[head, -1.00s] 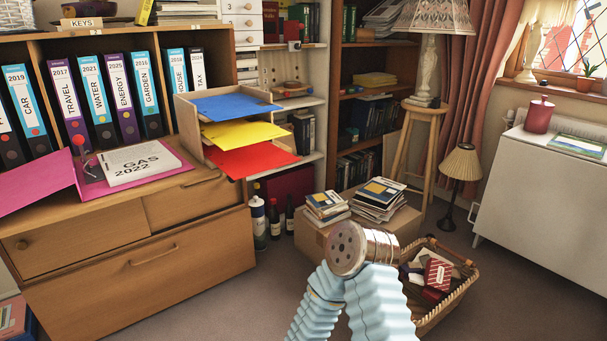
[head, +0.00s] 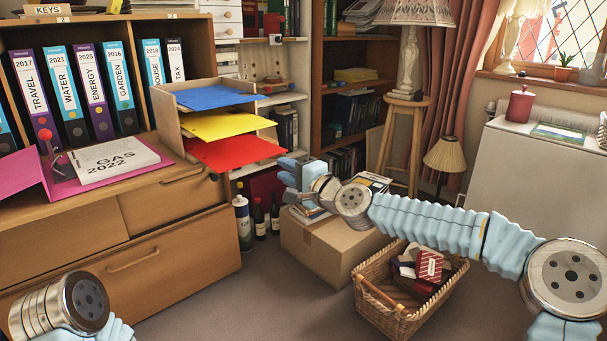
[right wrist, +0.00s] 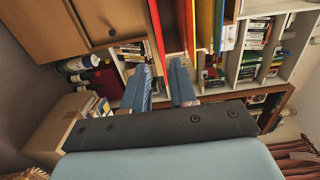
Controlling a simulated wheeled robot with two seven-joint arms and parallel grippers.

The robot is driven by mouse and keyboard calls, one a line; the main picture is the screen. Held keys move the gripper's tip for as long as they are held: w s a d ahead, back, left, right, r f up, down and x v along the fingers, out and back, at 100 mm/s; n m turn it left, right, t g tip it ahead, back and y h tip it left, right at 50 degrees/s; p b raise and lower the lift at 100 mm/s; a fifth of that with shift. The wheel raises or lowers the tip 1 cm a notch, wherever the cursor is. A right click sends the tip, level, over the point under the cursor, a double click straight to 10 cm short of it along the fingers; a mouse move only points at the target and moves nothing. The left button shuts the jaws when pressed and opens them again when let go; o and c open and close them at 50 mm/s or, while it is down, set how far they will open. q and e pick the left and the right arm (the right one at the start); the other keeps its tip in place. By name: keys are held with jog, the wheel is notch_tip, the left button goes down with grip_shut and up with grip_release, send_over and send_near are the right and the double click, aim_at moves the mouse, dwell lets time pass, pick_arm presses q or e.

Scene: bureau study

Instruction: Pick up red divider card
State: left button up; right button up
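The red divider card (head: 236,151) lies in the lowest level of a wooden letter tray (head: 168,124), its front edge sticking out. A yellow card (head: 228,124) and a blue card (head: 214,97) lie in the levels above it. My right gripper (head: 288,170) is just right of and slightly below the red card's front corner, apart from it. In the right wrist view its two blue fingers (right wrist: 160,78) are spread with nothing between them, and the red card (right wrist: 156,30) shows edge-on beyond them. Only part of my left arm shows at the lower left; its gripper is out of view.
The tray stands on a wooden bureau (head: 185,240) beside a GAS 2022 binder (head: 115,160) and a row of upright binders. Below my right arm are a cardboard box (head: 325,245) and a wicker basket (head: 390,310). Bookshelves stand behind.

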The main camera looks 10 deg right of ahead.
pick_arm(q)
jog(key=shift+s+d+r+p, duration=0.1)
jog(key=shift+d+r+p, duration=0.15)
jog(key=shift+r+p, duration=0.6)
jog(key=shift+s+d+r+p, duration=0.1)
jog(key=shift+d+r+p, duration=0.15)
jog(key=shift+r+p, duration=0.6)
jog(key=shift+s+d+r+p, duration=0.1)
jog(key=shift+d+r+p, duration=0.15)
jog(key=shift+r+p, duration=0.6)
pick_arm(e)
jog(key=x, duration=0.8)
jog(key=shift+w+a, duration=0.25)
jog(key=shift+a, duration=0.1)
jog(key=shift+f, duration=0.1)
grip_shut()
pick_arm(q)
jog(key=shift+f+b, duration=0.2)
jog(key=shift+b, duration=0.1)
